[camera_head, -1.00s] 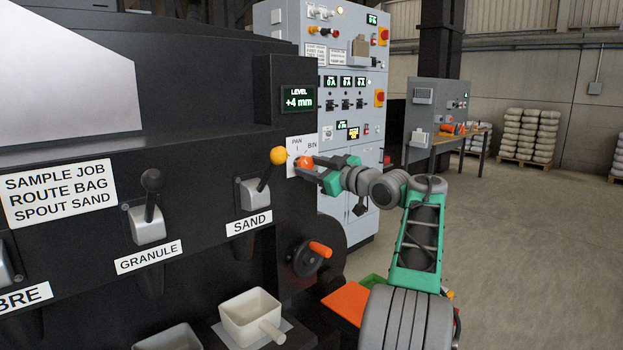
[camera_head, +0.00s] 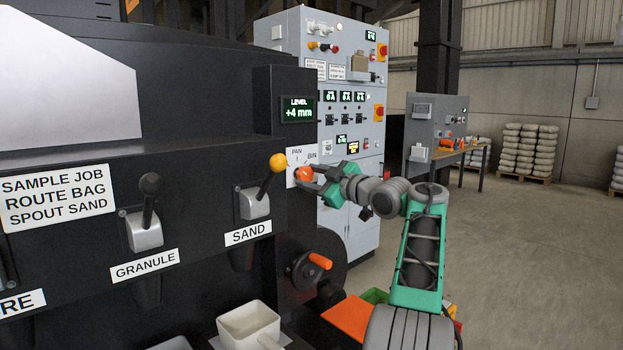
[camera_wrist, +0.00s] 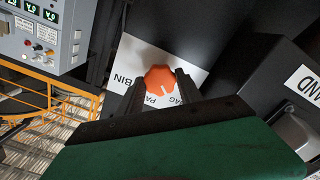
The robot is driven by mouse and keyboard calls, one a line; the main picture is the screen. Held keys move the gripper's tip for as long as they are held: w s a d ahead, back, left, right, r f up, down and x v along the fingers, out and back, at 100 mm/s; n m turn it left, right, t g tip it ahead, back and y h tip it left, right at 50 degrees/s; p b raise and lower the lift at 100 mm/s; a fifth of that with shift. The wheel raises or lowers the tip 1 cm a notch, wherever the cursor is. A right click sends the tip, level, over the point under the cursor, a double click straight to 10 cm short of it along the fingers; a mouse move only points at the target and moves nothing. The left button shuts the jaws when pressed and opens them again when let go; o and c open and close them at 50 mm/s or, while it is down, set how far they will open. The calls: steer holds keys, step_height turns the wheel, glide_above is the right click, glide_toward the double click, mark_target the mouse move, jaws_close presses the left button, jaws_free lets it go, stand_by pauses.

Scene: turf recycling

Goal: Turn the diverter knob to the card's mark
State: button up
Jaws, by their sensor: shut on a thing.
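The orange diverter knob (camera_head: 304,174) sits on a white label plate on the black machine's side, with PAN and BIN readable. My gripper (camera_head: 311,178) is shut on the knob from the right. In the wrist view its fingers stand either side of the knob (camera_wrist: 159,79). A white pointer line on the knob faces the lower edge, near the partly hidden PAN and BAG words; I cannot tell exactly which it meets. The white card (camera_head: 56,197) at the left reads SAMPLE JOB ROUTE BAG SPOUT SAND.
The yellow-balled SAND lever (camera_head: 270,176) is just left of the knob. The GRANULE lever (camera_head: 147,215) is farther left. An orange-handled wheel (camera_head: 310,267) sits below my gripper. A grey control cabinet (camera_head: 335,70) stands behind. Open floor lies to the right.

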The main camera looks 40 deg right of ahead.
steer(key=o, duration=1.4)
steer(key=shift+c, duration=0.2)
steer(key=s+b, duration=0.1)
steer(key=s, duration=0.6)
steer(key=shift+s+b, duration=0.4)
steer(key=shift+d, duration=0.1)
